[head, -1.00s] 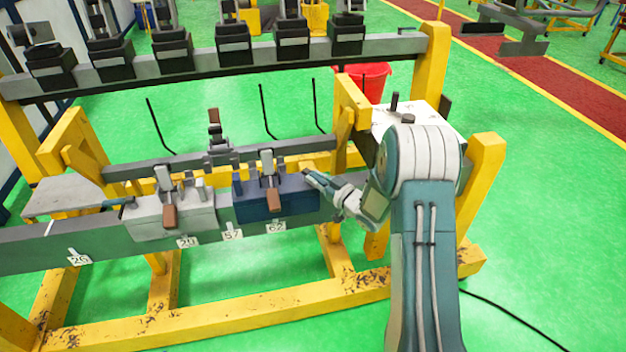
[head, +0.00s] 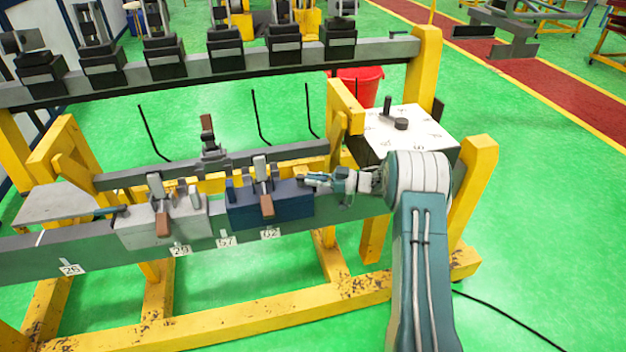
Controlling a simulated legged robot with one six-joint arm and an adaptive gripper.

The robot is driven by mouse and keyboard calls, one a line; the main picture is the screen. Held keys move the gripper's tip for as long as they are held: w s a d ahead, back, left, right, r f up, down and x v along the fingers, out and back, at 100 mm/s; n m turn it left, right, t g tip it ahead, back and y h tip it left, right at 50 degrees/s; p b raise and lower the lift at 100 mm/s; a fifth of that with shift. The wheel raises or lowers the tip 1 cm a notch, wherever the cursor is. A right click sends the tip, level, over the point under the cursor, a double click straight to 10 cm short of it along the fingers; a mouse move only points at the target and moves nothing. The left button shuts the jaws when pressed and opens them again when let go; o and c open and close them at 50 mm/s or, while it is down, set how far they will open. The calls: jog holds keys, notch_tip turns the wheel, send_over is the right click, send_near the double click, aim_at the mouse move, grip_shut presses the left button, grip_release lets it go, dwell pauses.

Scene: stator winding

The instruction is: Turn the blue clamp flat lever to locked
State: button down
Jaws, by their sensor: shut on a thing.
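The blue clamp (head: 271,208) sits on the long grey beam, with an upright metal handle and brown grip (head: 266,205) at its middle. My gripper (head: 309,180) is at the right end of the blue clamp, level with its top, reaching in from the right. Its fingers are closed on the blue clamp's flat lever, which they mostly hide. The lever's exact angle is too small to tell.
A grey clamp (head: 140,233) with its own brown grip sits left of the blue one. Number tags line the beam (head: 30,250). A white-topped box (head: 420,125) with a black knob and a yellow post (head: 478,185) stand near my arm. A red bucket (head: 370,85) is behind.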

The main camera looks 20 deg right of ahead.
jog(key=shift+w+r, duration=0.1)
dwell(0.3)
jog(key=c, duration=0.6)
grip_release()
jog(key=shift+o, duration=0.2)
jog(key=shift+d, duration=0.1)
jog(key=v, duration=1.2)
